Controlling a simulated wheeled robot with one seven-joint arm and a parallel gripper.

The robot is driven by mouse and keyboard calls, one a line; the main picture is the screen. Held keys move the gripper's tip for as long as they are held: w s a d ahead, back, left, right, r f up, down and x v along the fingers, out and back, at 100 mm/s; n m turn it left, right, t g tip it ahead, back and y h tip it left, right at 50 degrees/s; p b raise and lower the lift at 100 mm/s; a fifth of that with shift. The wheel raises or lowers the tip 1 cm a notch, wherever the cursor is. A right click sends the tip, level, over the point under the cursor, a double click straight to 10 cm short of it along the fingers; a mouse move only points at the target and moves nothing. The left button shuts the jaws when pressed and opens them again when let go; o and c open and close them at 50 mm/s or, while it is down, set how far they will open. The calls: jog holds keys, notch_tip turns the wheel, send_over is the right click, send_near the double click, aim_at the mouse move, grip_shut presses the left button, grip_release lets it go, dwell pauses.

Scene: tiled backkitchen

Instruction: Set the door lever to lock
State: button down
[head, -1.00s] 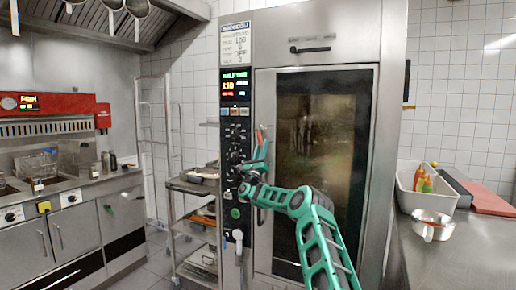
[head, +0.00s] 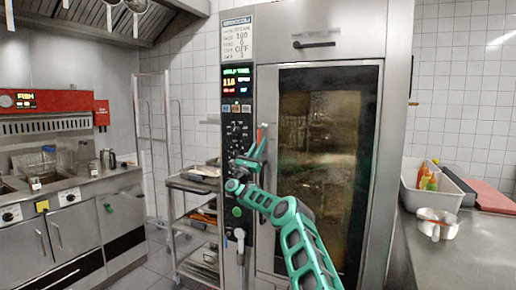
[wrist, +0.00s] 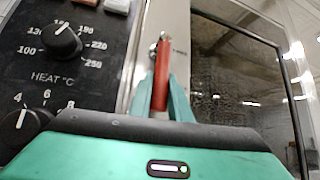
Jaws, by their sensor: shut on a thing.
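The door lever is a red handle (wrist: 161,75) on a metal pivot, on the steel strip between the oven's control panel and its glass door. It stands nearly upright in the wrist view. Its red tip (head: 260,133) also shows in the head view, just above my fingers. My gripper (wrist: 160,98) is shut on the lever, with a green finger on each side of its lower part. In the head view my gripper (head: 257,150) is in front of the oven, at the left edge of the door. The lever's lower end is hidden by my gripper.
The control panel with black knobs (wrist: 62,42) is close on the left. The glass oven door (head: 318,140) looks closed. A rack trolley (head: 193,187) stands to the left, and a steel counter (head: 465,255) with a white bin (head: 432,198) to the right.

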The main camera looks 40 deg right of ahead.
jog(key=c, duration=1.6)
grip_release()
jog(key=shift+w+a+t, duration=0.4)
jog(key=shift+c, duration=0.2)
jog(key=shift+s+d, duration=0.2)
jog(key=v, duration=1)
jog(key=shift+a+f, duration=0.25)
jog(key=shift+a, duration=0.1)
jog(key=shift+w, duration=0.1)
